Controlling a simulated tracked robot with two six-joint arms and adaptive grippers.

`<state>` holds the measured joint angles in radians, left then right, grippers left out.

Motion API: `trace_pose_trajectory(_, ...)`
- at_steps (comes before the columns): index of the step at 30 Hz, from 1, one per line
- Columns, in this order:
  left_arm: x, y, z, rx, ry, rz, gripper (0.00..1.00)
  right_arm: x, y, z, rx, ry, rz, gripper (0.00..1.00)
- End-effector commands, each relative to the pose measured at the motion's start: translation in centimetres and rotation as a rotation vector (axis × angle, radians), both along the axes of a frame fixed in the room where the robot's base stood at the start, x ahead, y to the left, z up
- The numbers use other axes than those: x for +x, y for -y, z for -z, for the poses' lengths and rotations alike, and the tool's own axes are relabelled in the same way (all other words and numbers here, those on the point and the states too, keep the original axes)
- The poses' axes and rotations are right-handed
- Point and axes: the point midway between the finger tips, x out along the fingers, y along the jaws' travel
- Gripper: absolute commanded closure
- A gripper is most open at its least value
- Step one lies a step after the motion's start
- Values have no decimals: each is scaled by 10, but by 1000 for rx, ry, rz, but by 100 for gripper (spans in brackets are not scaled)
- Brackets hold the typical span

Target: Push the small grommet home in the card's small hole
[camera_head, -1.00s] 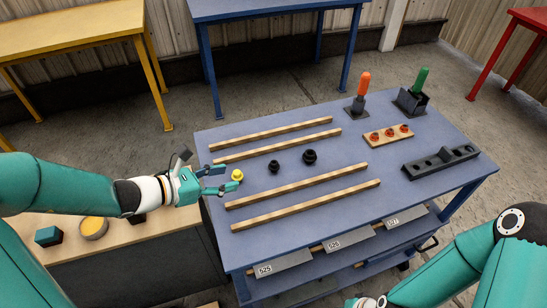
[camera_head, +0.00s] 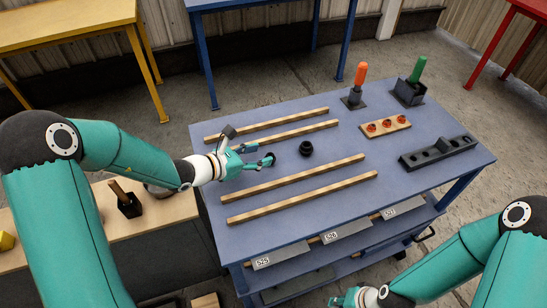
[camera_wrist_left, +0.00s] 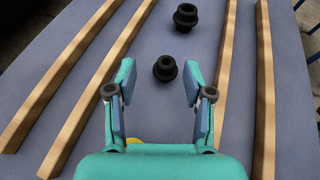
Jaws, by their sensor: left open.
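My left gripper (camera_head: 261,155) is open and low over the blue table. The smaller black grommet (camera_wrist_left: 165,68) stands upright between its fingertips in the left wrist view, with a gap on each side. In the head view this grommet (camera_head: 270,158) is partly hidden by the fingers. A larger black grommet (camera_head: 306,148) stands just beyond, and also shows in the left wrist view (camera_wrist_left: 185,17). A yellow piece (camera_wrist_left: 134,141) barely shows behind the palm. My right gripper (camera_head: 345,298) is at the bottom edge, partly cut off, its jaws unclear. I cannot make out the card.
Wooden strips (camera_head: 295,190) run along the blue table (camera_head: 340,138) on both sides of the grommets. A wooden block with red rings (camera_head: 398,124), a dark holed rack (camera_head: 465,146), an orange-handled tool (camera_head: 360,75) and a green-handled tool (camera_head: 416,70) stand to the right.

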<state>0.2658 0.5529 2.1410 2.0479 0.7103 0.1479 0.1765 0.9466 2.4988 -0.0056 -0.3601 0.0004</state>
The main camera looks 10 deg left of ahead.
Motion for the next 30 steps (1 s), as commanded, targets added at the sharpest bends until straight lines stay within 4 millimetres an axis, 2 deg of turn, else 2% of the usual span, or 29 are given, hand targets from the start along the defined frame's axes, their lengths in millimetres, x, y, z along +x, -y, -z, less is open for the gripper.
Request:
trace_pose_trajectory(4, 10, 17, 8, -2, -4, 4, 48, 0, 0, -9, 0, 0, 0, 77)
trace_pose_trajectory(9, 25, 28, 17, -1, -2, 1, 48, 0, 0, -14, 0, 0, 0, 77)
trace_pose_trajectory(17, 28, 30, 20, 0, 0, 0, 48, 0, 0, -14, 0, 0, 0, 77)
trace_pose_trajectory(18, 28, 30, 20, 0, 0, 0, 50, 0, 0, -14, 0, 0, 0, 77)
trace_pose_trajectory(25, 28, 29, 20, 0, -1, 0, 88, 0, 0, -14, 0, 0, 0, 77)
trace_pose_trajectory(30, 28, 29, 20, 0, -3, -1, 93, 0, 0, -13, 0, 0, 0, 77)
